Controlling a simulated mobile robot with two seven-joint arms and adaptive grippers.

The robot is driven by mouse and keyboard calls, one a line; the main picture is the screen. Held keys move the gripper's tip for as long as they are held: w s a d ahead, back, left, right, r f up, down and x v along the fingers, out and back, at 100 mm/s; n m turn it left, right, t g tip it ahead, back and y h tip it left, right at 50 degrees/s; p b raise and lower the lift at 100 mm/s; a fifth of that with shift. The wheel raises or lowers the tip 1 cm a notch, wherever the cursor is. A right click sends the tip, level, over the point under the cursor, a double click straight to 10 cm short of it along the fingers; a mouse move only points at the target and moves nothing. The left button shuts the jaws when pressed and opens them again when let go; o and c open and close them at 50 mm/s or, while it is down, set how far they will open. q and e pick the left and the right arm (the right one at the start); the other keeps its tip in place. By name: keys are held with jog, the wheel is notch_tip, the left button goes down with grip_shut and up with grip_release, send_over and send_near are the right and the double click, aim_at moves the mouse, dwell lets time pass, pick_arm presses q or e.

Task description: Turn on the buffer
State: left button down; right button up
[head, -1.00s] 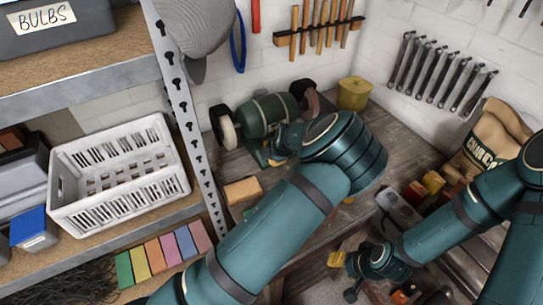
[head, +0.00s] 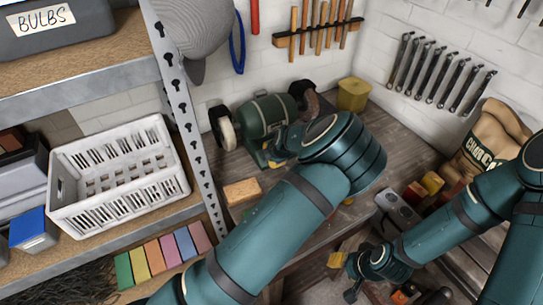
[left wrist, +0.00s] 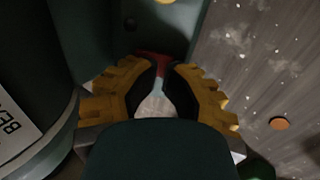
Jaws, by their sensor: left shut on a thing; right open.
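The buffer (head: 266,115) is a green bench machine with a white wheel (head: 226,130) at its left end and a dark reddish-brown wheel at its right. It stands on the wooden workbench. My left gripper (head: 270,154) is at the front of its base, partly hidden by my own arm. In the left wrist view, the yellow-padded fingers (left wrist: 157,72) are shut on a small switch lever (left wrist: 154,62) with a red end and a pale metal shank. The buffer's body with a white label shows at left. My right gripper (head: 341,273) is open and low, in front of the bench.
A tan block (head: 242,192) lies on the bench left of my left arm. A yellow container (head: 353,94) stands right of the buffer. A metal shelf with a white crate (head: 120,175) is at left. A grey box (head: 398,212) and a sack (head: 487,145) are at right.

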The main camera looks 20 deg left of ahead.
pick_arm(q)
jog(key=shift+s+a+f, duration=0.15)
jog(key=shift+s+f, duration=0.05)
jog(key=shift+f, duration=0.35)
jog(key=shift+r, duration=0.2)
jog(key=shift+w+r, duration=0.1)
jog(key=shift+r, duration=0.3)
jog(key=shift+w+a+r+p, duration=0.15)
jog(key=shift+r+p, duration=0.2)
jog(key=shift+p, duration=0.05)
jog(key=shift+r, duration=0.15)
jog(key=v, duration=1.2)
jog(key=shift+w, duration=0.1)
